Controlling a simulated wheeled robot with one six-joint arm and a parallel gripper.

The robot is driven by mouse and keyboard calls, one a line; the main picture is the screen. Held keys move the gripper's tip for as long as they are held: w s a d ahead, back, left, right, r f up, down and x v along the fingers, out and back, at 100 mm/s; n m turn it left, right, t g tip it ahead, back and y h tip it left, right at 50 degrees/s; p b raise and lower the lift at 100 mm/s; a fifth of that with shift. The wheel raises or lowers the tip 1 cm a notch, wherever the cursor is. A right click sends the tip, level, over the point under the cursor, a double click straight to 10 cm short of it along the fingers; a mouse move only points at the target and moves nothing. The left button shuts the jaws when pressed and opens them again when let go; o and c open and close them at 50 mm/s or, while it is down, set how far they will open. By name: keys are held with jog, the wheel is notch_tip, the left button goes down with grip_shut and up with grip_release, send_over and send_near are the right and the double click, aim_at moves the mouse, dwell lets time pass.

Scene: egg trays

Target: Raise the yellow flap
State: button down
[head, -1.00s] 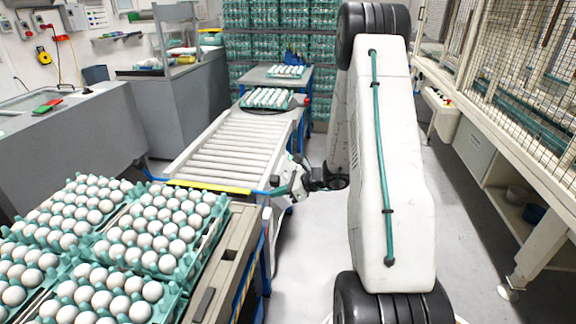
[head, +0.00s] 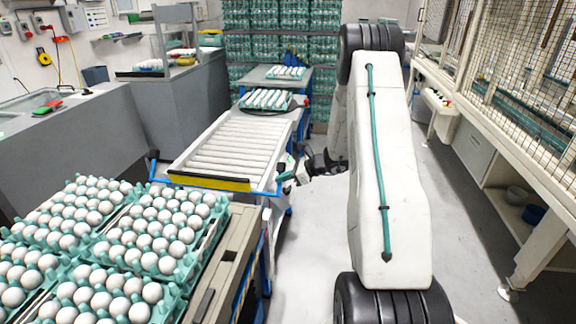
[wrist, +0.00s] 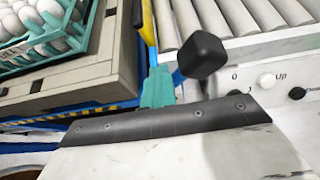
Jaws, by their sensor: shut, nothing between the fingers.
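The yellow flap (head: 210,181) spans the near end of the roller conveyor. My gripper (head: 284,177) is just right of the flap's right end, beside the conveyor frame, small in the head view. In the wrist view its teal fingertips (wrist: 158,88) are shut and empty, close to a black square knob (wrist: 202,54). I cannot tell whether they touch the knob.
The roller conveyor (head: 235,144) runs back to a table with egg trays. Egg trays (head: 180,268) stand on the near-left bench. The floor (head: 310,250) right of the conveyor is clear.

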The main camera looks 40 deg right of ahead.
jog(key=shift+d, duration=0.2)
jog(key=s+d, duration=0.4)
jog(key=s, duration=0.5)
jog(key=shift+d, duration=0.25)
dwell(0.5)
